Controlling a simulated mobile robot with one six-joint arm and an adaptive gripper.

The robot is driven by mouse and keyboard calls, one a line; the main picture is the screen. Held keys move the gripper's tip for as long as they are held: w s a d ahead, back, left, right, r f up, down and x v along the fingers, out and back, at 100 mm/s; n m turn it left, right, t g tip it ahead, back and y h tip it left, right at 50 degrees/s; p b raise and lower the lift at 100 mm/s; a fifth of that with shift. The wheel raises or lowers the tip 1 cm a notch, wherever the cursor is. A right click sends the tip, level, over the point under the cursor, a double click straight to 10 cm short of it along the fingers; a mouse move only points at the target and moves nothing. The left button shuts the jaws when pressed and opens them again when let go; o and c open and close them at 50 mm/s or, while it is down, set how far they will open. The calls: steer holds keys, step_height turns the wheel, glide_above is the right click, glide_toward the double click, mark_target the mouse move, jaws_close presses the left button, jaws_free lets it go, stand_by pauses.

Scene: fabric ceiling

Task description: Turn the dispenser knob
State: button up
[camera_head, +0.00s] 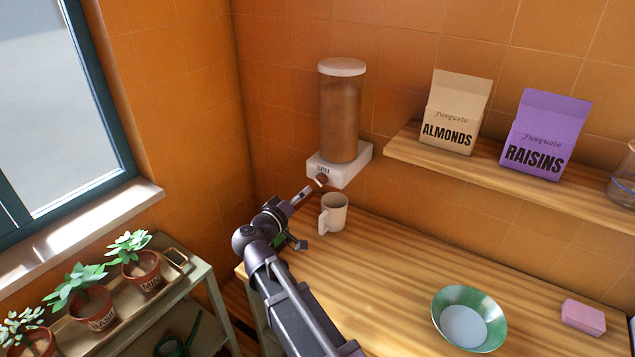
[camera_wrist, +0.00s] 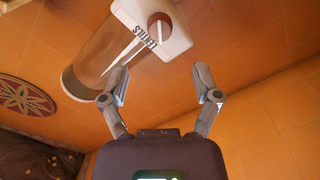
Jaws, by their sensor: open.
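The dispenser (camera_head: 341,115) is a clear cylinder with brown contents and a white lid, on a white base mounted on the tiled wall. Its reddish-brown knob (camera_head: 321,179) is on the front of the base. In the wrist view the white base (camera_wrist: 150,45) is marked LENTILS, and the knob (camera_wrist: 160,27) shows as a round disc with a pale bar across it. My gripper (camera_head: 315,188) is just in front of and below the knob. In the wrist view my gripper (camera_wrist: 167,78) is open and empty, with the knob beyond its fingertips, apart from them.
A beige mug (camera_head: 334,213) stands on the wooden counter (camera_head: 395,265) below the dispenser, close to my gripper. A green bowl (camera_head: 469,318) and a pink block (camera_head: 583,317) lie to the right. A shelf (camera_head: 480,174) holds almonds (camera_head: 455,112) and raisins (camera_head: 545,134) boxes. Potted plants stand left.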

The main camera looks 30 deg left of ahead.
mark_target(317, 181)
steer(key=shift+w+d, duration=0.15)
steer(key=shift+w, duration=1.8)
steer(key=shift+w+d, duration=0.15)
steer(key=shift+w, duration=1.8)
steer(key=shift+c, duration=0.2)
jaws_close()
